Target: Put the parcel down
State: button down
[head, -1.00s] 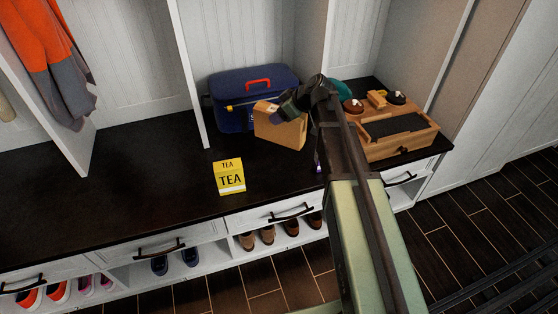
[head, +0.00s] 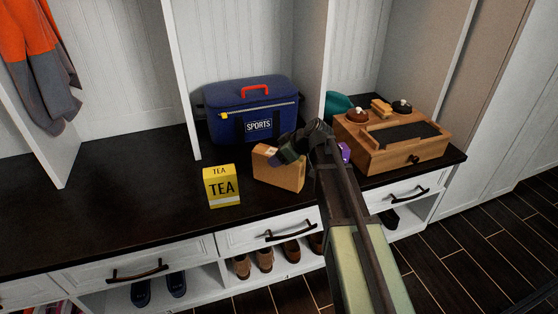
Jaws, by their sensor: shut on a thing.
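The parcel (head: 277,169) is a small brown cardboard box in the head view, in front of the blue bag and right of the yellow tea box. My gripper (head: 275,158) is shut on its upper part, reaching in from the right. The parcel is slightly tilted in the picture. Its lower edge is at or very near the dark bench top (head: 120,205); I cannot tell if it touches. My arm hides the area just right of the parcel.
A yellow tea box (head: 221,187) stands close left of the parcel. A blue sports bag (head: 250,110) is behind it. A wooden box with a drawer (head: 395,145) and a purple item (head: 345,152) are to the right. The bench top at left is clear.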

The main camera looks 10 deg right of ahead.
jog(key=shift+f, duration=0.1)
jog(key=shift+c, duration=1.5)
grip_release()
jog(key=shift+r, duration=0.4)
jog(key=p+v, duration=0.8)
jog(key=v, duration=0.3)
jog(key=shift+s+d+r, duration=0.1)
jog(key=shift+s+r, duration=0.05)
jog(key=s+a+f+m+g+h, duration=0.2)
jog(key=s+m, duration=0.3)
jog(key=s, duration=0.5)
jog(key=s+a+f+m+g+h, duration=0.3)
jog(key=s+a+m+h, duration=0.1)
jog(key=s, duration=0.6)
jog(key=shift+s+a+m+g+h, duration=0.35)
jog(key=shift+m+h, duration=0.15)
jog(key=shift+m, duration=0.1)
